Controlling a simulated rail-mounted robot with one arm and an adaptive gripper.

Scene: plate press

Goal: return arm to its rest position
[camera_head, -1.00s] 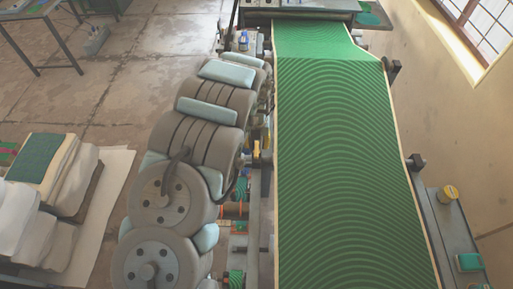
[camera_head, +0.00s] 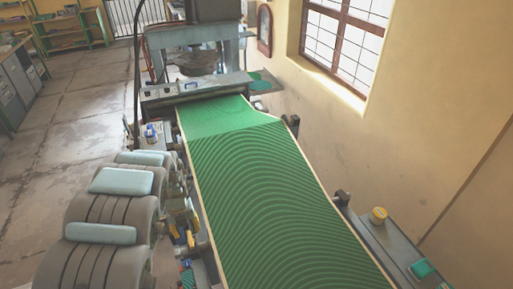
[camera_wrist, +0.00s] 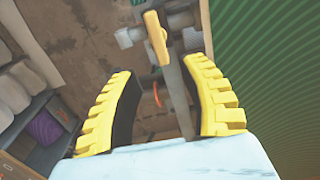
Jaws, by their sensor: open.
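My arm (camera_head: 105,225), made of thick grey-brown rounded segments with pale blue pads, fills the lower left of the head view. It lies along the left side of the green ridged belt (camera_head: 285,195). My gripper (camera_wrist: 160,68) shows only in the wrist view. Its two black-backed yellow fingers are spread apart with nothing held between them. Beyond the fingers are a grey bar with a yellow handle (camera_wrist: 155,38) and the floor. The green ridged surface also shows at the right of the wrist view (camera_wrist: 270,80). The gripper is hidden or out of frame in the head view.
A grey press (camera_head: 195,60) stands at the belt's far end. A grey ledge with a yellow cap (camera_head: 378,215) runs along the belt's right side, near the wall. Open floor (camera_head: 75,110) lies to the left. Pale stacks (camera_wrist: 22,85) show left in the wrist view.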

